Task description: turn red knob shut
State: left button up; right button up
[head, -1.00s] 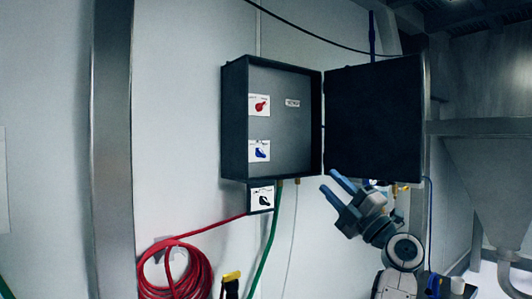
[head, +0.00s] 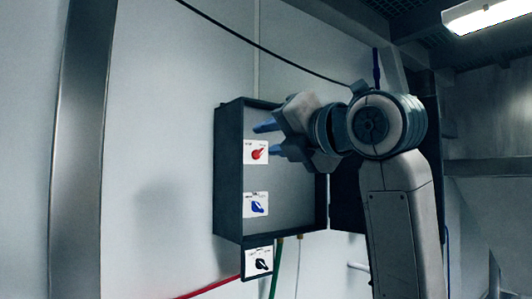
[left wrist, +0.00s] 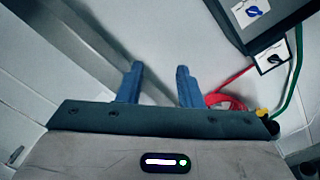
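The red knob (head: 259,154) sits on a white plate in the upper part of an open dark box (head: 229,190) on the wall. Its handle slants up to the right. My left gripper (head: 265,140) is open and empty, its blue fingers pointing left, just above and right of the red knob in the picture. I cannot tell the depth gap, but no touch shows. In the left wrist view, the open fingers (left wrist: 158,84) point at bare wall, and the red knob is out of sight. My right gripper is not in view.
A blue knob (head: 257,207) is below the red one, and a black knob (head: 262,264) is under the box. My arm partly hides the box door (head: 346,205). A red hose (left wrist: 230,100) and green hose (left wrist: 298,72) hang near the box. Wall left of the box is clear.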

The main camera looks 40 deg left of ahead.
aim_at(256, 154)
jog(key=i+j, duration=0.8)
jog(key=i, duration=0.15)
